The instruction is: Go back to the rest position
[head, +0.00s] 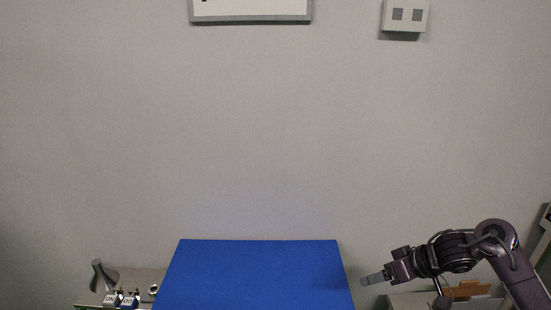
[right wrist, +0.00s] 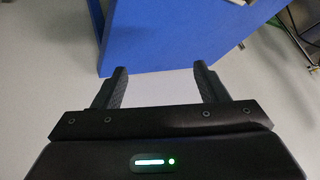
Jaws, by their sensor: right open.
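My right gripper (head: 373,279) is at the lower right of the head view, level with the right edge of a blue panel (head: 258,272) and seemingly just beside it. In the right wrist view its two fingers (right wrist: 160,87) stand wide apart with nothing between them. The blue panel also shows beyond the fingers in the right wrist view (right wrist: 165,40), and I cannot tell its exact distance. My left gripper is in neither view.
A cardboard box (head: 466,291) sits at the lower right, partly behind my right arm. A grey cone-shaped item (head: 102,276) and small labelled blocks (head: 121,300) stand left of the panel. A plain grey wall (head: 270,140) fills the back. Pale floor (right wrist: 250,85) lies below the right gripper.

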